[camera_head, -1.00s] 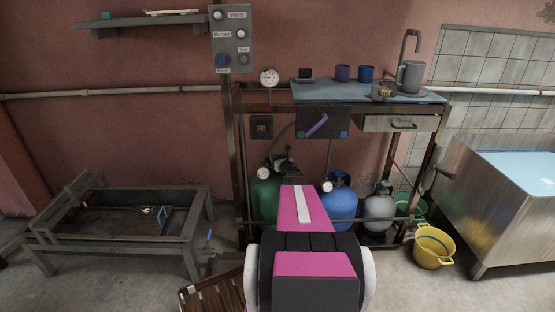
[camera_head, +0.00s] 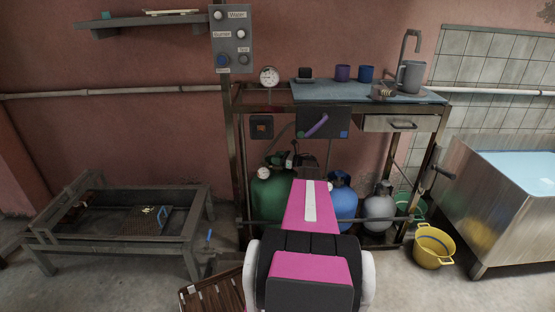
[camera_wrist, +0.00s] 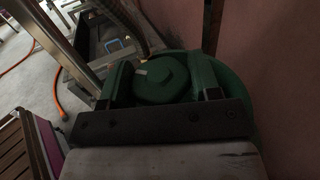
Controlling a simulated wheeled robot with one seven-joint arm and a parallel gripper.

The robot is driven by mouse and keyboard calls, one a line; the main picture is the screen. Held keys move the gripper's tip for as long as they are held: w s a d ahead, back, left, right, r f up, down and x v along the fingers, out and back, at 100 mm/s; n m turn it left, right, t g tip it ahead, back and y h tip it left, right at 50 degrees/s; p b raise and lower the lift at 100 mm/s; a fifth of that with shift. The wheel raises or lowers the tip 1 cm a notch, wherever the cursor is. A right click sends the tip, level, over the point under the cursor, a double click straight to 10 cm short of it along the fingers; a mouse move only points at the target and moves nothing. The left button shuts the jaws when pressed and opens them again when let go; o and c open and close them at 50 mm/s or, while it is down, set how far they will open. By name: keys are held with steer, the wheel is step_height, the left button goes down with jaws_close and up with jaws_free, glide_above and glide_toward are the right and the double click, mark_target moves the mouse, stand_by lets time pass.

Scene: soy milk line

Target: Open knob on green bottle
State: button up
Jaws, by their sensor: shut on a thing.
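The green bottle (camera_head: 268,198) stands on the floor under the metal table, partly behind my arm, with a round white gauge (camera_head: 263,173) near its top. My gripper (camera_head: 289,160) is at the top of the bottle, small and dark in the head view. In the wrist view, a round green knob (camera_wrist: 162,78) sits between the two fingers of my gripper (camera_wrist: 166,86), which is shut on it. The green bottle's shoulder (camera_wrist: 237,90) shows behind and to the right. How far the knob is turned cannot be told.
A blue bottle (camera_head: 343,204) and a grey bottle (camera_head: 379,210) stand to the right of the green one. A metal rail (camera_head: 385,220) runs across in front of them. A low metal frame (camera_head: 120,243) stands at left, a yellow bucket (camera_head: 433,248) and steel tank (camera_head: 500,200) at right.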

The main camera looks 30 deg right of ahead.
steer(key=n+g+y, duration=0.3)
steer(key=n+g, duration=0.1)
steer(key=g, duration=0.1)
steer(key=shift+w+d+g+y, duration=0.15)
steer(key=shift+g+y, duration=0.15)
steer(key=shift+y, duration=0.1)
steer(key=shift+n+g+y, duration=0.7)
steer(key=shift+n+g, duration=1)
steer(key=shift+g, duration=0.9)
steer(key=o, duration=0.9)
